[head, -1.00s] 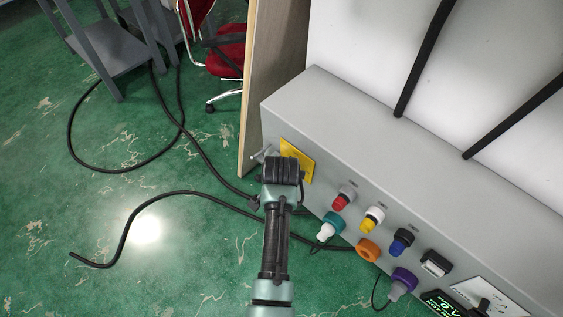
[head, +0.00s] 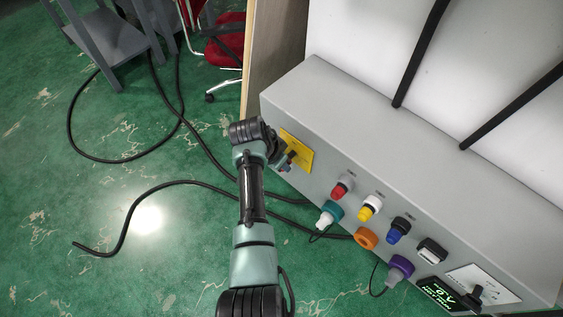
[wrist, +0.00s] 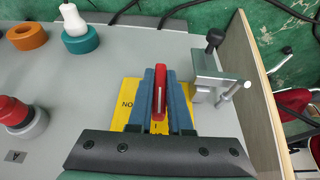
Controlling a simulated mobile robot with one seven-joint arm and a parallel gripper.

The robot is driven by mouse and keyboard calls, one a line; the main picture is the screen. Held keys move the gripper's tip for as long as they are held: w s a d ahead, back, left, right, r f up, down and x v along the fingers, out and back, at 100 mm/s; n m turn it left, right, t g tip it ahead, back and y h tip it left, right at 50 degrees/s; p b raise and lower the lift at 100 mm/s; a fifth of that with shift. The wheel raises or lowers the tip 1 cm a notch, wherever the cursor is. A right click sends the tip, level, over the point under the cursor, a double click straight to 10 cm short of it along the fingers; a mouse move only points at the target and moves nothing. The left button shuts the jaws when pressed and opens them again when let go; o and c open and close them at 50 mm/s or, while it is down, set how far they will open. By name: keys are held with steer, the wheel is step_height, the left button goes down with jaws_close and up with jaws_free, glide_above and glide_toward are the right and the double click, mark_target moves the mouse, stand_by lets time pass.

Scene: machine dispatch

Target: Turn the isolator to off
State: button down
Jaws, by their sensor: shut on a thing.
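The isolator is a red handle (wrist: 159,92) on a yellow plate (wrist: 129,92) on the grey panel. In the wrist view the handle stands between the two blue-grey fingers of my gripper (wrist: 160,84), which is shut on it. The handle runs nearly along the fingers. Lettering that looks like "NO" shows on the plate left of the fingers; the rest of the plate is mostly hidden. In the head view my gripper (head: 284,160) reaches the yellow plate (head: 299,146) from the left, at the panel's left end.
A metal clamp with a black knob (wrist: 215,38) sits close to the right of my fingers in the wrist view. A red button (wrist: 16,111) is to the left. Several coloured connectors, such as an orange ring (head: 366,238), line the panel. Black cables lie on the green floor.

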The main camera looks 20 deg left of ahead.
steer(key=shift+w+d+r, duration=0.2)
steer(key=shift+w+r, duration=0.2)
steer(key=shift+w, duration=0.1)
steer(key=c, duration=0.8)
jaws_free()
steer(key=shift+c, duration=0.2)
steer(key=shift+s+f, duration=0.15)
steer(key=shift+s+a+r, duration=0.15)
steer(key=shift+s+r, duration=0.05)
steer(key=shift+r, duration=0.2)
steer(key=p+v, duration=0.2)
steer(key=v, duration=1)
